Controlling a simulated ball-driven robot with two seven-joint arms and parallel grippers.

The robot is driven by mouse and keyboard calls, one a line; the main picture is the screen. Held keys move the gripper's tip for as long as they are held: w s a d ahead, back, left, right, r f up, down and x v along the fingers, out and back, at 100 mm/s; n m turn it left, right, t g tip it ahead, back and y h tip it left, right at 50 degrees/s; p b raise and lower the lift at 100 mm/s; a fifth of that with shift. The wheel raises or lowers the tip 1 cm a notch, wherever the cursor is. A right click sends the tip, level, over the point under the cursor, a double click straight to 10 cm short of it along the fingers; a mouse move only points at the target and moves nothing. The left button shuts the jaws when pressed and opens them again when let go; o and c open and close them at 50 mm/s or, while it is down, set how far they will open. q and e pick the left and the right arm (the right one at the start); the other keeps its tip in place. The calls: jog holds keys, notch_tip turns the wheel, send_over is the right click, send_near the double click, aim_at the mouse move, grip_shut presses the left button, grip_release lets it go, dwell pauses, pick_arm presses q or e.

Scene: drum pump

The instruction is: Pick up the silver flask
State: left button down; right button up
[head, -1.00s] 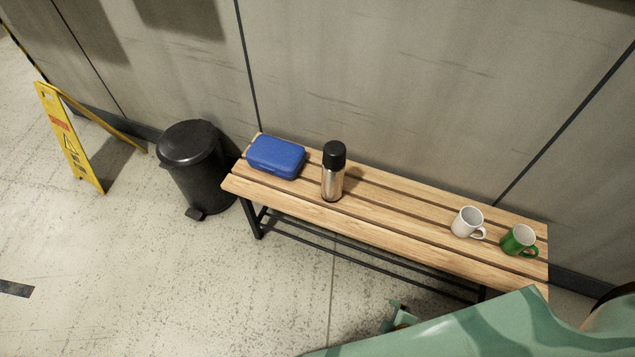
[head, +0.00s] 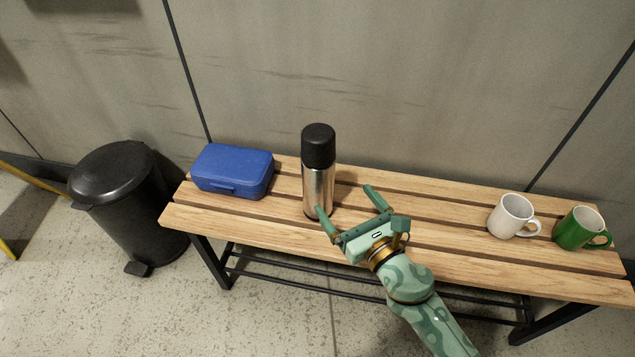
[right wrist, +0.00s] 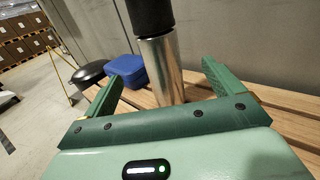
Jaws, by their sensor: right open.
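The silver flask (head: 318,187) with a black cap stands upright on the wooden bench (head: 450,209). My right gripper (head: 343,198) is open in the head view, at the flask's right and front side, its left finger overlapping the flask's lower body in the picture. In the right wrist view the flask (right wrist: 161,70) stands beyond and between the two open fingers (right wrist: 160,88). Nothing is held. I cannot tell whether the left finger touches the flask. My left gripper is not in view.
A blue box (head: 232,170) sits left of the flask on the bench. A white mug (head: 511,216) and a green mug (head: 578,229) stand at the right end. A black pedal bin (head: 122,205) is on the floor at left. The wall is behind the bench.

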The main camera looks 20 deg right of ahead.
aim_at(327, 178)
jog(key=w, duration=0.6)
jog(key=shift+w+a, duration=0.3)
jog(key=shift+a, duration=0.05)
jog(key=w, duration=0.5)
jog(key=shift+w+a+f, duration=0.1)
jog(key=shift+w+a, duration=0.15)
jog(key=shift+a, duration=0.15)
jog(key=c, duration=1.5)
jog(key=shift+c, duration=0.8)
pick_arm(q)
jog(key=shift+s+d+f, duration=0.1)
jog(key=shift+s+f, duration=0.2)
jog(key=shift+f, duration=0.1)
pick_arm(e)
jog(key=shift+r, duration=0.2)
